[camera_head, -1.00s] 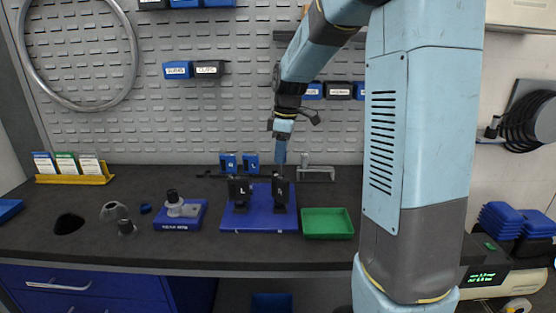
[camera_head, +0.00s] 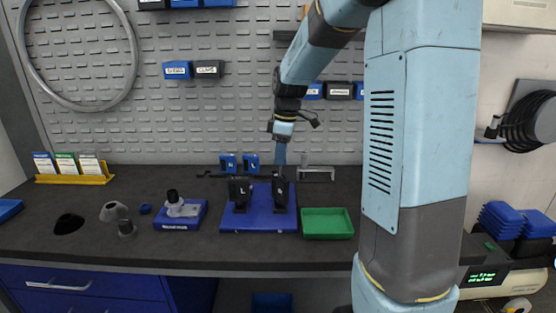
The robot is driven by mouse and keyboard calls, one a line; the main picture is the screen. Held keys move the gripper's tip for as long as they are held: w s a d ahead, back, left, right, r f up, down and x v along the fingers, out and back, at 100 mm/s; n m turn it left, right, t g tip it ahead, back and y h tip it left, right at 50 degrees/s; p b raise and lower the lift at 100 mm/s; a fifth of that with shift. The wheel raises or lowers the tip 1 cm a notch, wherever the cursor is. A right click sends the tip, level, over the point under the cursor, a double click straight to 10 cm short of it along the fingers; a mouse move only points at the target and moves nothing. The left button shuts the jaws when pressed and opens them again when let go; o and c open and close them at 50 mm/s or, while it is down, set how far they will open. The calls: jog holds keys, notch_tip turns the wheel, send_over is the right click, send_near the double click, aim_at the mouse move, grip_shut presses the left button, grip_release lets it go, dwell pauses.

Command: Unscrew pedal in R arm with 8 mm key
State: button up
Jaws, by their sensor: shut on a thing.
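My gripper (camera_head: 280,158) points down over the right black block of the blue fixture plate (camera_head: 259,219). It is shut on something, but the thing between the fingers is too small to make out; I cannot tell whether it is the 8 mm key. Two upright black blocks stand on the plate. The left block (camera_head: 240,192) is marked L. The right block (camera_head: 280,194), directly below my gripper, has its upper part and marking partly hidden. I cannot make out a pedal at this size.
A green tray (camera_head: 327,224) lies right of the plate. A blue stand (camera_head: 181,216) with a grey part is on the left.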

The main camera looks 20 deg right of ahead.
grip_shut()
jog(key=n, duration=0.4)
jog(key=shift+n+g, duration=0.3)
jog(key=shift+f+n, duration=0.1)
jog(key=shift+n, duration=0.8)
jog(key=n, duration=0.3)
jog(key=shift+w, duration=0.1)
jog(key=shift+r, duration=0.65)
